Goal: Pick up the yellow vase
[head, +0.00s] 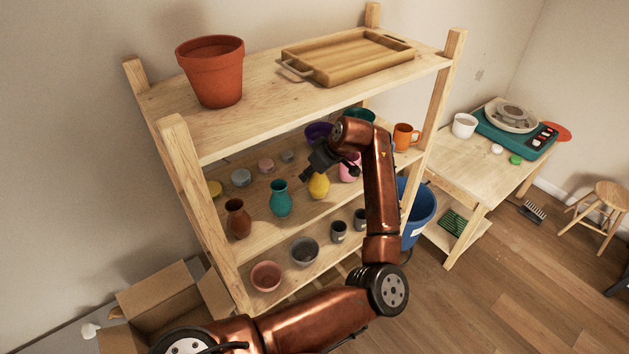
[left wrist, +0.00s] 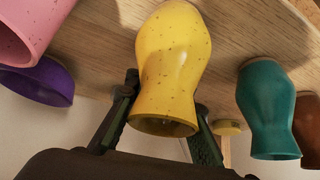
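The yellow vase (head: 319,187) stands on the middle shelf, between the teal vase (head: 280,199) and the pink vase (head: 349,168). My left gripper (head: 309,173) is at the vase's upper part, partly covering it in the head view. In the left wrist view, which looks upside down, the speckled yellow vase (left wrist: 172,58) has its mouth toward the camera. The open fingers of the left gripper (left wrist: 165,95) show on either side of its neck. I cannot tell whether they touch it. My right gripper is not in view.
A brown vase (head: 237,218) stands left of the teal one. A purple bowl (head: 318,132) and an orange mug (head: 405,137) are on the same shelf. The upper shelf (head: 268,98) is above. Small pots stand on the lower shelf.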

